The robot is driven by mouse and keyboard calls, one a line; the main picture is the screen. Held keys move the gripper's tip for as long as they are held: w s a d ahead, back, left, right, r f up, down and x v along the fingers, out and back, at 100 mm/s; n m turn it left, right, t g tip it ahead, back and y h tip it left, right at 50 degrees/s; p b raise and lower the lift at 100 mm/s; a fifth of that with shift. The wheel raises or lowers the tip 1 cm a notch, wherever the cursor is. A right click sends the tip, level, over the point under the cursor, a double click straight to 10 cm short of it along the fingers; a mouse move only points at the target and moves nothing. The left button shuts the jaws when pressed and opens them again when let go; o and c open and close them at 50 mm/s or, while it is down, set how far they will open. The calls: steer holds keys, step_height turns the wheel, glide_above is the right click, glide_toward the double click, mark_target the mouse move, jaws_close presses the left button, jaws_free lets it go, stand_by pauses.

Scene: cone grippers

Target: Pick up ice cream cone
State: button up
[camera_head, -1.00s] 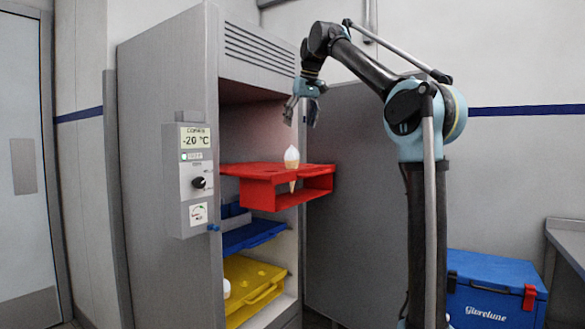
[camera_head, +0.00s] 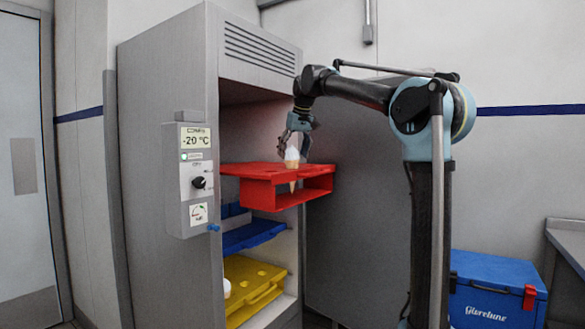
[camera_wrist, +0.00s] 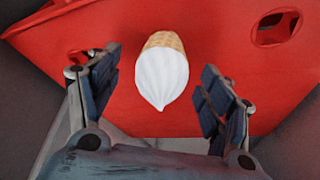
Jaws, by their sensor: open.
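The ice cream cone (camera_head: 292,157) has a white swirled top and a tan wafer cone. It stands upright in a hole of the red tray (camera_head: 262,172), its tip showing below the tray's top. In the wrist view the cone (camera_wrist: 162,75) lies just beyond and between the open fingers, with its white top toward the camera. My gripper (camera_head: 300,143) is lowered around the cone's top in the head view. In the wrist view my gripper (camera_wrist: 157,100) has both dark finger pads apart, with a gap on either side of the cone.
The red tray juts from an open grey freezer cabinet (camera_head: 165,100). Below it are a blue tray (camera_head: 250,236) and a yellow tray (camera_head: 258,283) with a white-topped item (camera_head: 227,289). Empty holes (camera_wrist: 275,28) show in the red tray. A blue cooler (camera_head: 495,285) stands at right.

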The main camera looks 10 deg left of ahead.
steer(key=shift+x, duration=1.45)
steer(key=shift+s, duration=0.1)
steer(key=c, duration=0.9)
steer(key=shift+r, duration=0.1)
